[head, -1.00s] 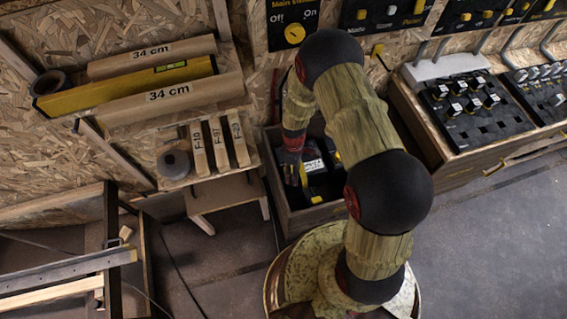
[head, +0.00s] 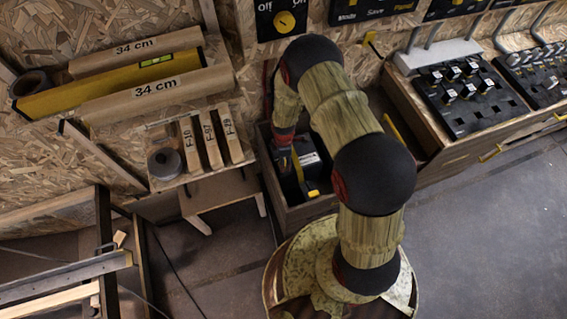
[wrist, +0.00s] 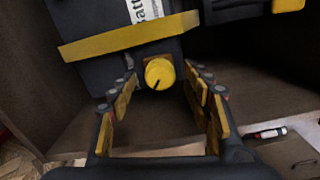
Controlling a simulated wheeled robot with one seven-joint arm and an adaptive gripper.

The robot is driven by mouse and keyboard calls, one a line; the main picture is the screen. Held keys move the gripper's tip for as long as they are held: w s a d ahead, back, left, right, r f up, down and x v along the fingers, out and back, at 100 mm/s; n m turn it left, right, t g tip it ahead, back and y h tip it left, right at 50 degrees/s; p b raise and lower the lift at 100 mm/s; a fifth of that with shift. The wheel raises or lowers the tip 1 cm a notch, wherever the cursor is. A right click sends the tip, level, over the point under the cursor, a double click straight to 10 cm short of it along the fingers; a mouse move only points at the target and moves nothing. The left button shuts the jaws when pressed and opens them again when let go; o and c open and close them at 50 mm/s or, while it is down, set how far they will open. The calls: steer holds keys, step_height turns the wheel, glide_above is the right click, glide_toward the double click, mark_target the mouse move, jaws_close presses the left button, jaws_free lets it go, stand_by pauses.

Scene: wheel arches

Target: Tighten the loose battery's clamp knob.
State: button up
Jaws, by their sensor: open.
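The black battery (wrist: 100,70) has a white label and a yellow clamp bar (wrist: 130,37) across its front. A round yellow clamp knob (wrist: 159,73) with a dark line sits just below the bar. My gripper (wrist: 159,65) is open, with one finger on each side of the knob; whether either touches it I cannot tell. In the head view, my gripper (head: 296,163) reaches down into an open wooden box (head: 300,213) holding the black battery (head: 310,174). There the arm hides most of the knob area.
Another black body (wrist: 235,9) with a yellow end is at upper right in the wrist view. A small white-and-red cylinder (wrist: 268,133) lies at lower right. A small shelf with labelled wood blocks (head: 210,140) stands left of the box; a switch console (head: 470,95) is at right.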

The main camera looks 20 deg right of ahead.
steer(key=shift+f, duration=0.7)
steer(key=shift+c, duration=0.3)
steer(key=c, duration=1.1)
